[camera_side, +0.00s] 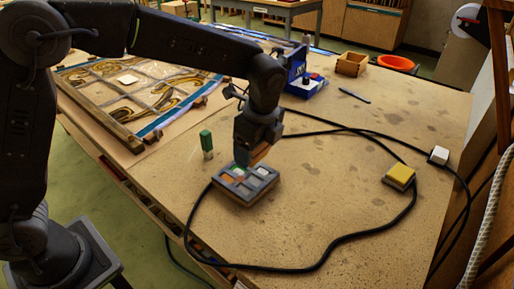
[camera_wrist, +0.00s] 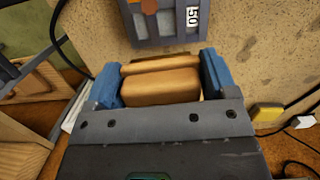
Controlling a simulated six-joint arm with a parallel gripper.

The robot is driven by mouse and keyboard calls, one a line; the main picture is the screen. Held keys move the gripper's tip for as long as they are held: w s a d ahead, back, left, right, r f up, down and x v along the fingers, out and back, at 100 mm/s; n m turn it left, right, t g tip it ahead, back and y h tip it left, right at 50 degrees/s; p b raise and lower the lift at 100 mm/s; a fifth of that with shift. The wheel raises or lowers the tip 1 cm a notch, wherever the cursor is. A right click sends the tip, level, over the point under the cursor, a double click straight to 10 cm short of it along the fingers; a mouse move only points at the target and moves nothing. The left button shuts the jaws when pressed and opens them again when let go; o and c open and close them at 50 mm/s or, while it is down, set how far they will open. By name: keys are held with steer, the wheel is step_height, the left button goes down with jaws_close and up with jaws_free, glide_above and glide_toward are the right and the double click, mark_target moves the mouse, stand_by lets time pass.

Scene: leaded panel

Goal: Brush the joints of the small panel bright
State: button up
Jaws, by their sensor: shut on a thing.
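The small panel (camera_side: 246,186), a grey-framed block with several coloured panes, lies on the worktable. Its near part also shows at the top of the wrist view (camera_wrist: 168,42), with white panes and a pane marked with digits. My gripper (camera_side: 255,152) is just above the panel's far edge. In the wrist view my gripper (camera_wrist: 162,82) has its blue fingers shut on a wooden-backed block, probably the brush (camera_wrist: 160,88). The block's underside is hidden, so I cannot tell whether it touches the panel.
A black cable (camera_side: 340,237) loops around the panel. A green-topped piece (camera_side: 206,143) stands left of it, and a yellow-topped block (camera_side: 399,176) lies right. A large leaded panel (camera_side: 135,85) lies back left. The table inside the loop is clear.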

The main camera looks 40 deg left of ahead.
mark_target(242, 181)
steer(key=shift+c, duration=1.2)
steer(key=shift+s+a+f+n+g+h, duration=0.1)
steer(key=shift+s+a+f+n+g, duration=0.25)
steer(key=shift+f+n, duration=1.05)
steer(key=shift+s+a+f+n+g+h, duration=0.1)
steer(key=shift+a+f+n, duration=0.45)
steer(key=shift+f+n, duration=0.9)
steer(key=shift+s+a+f+n+g+h, duration=0.1)
steer(key=shift+s+a+f+n+g, duration=0.25)
steer(key=shift+f+n, duration=1.05)
steer(key=shift+w+a+r+n, duration=0.1)
steer(key=shift+w+a+n, duration=0.1)
steer(key=shift+a+n, duration=0.1)
steer(key=shift+a, duration=1.2)
steer(key=shift+c, duration=0.2)
steer(key=shift+d, duration=1.45)
steer(key=shift+a, duration=1.45)
steer(key=shift+d+r, duration=0.1)
steer(key=shift+d, duration=1.35)
step_height(242, 181, up, 8)
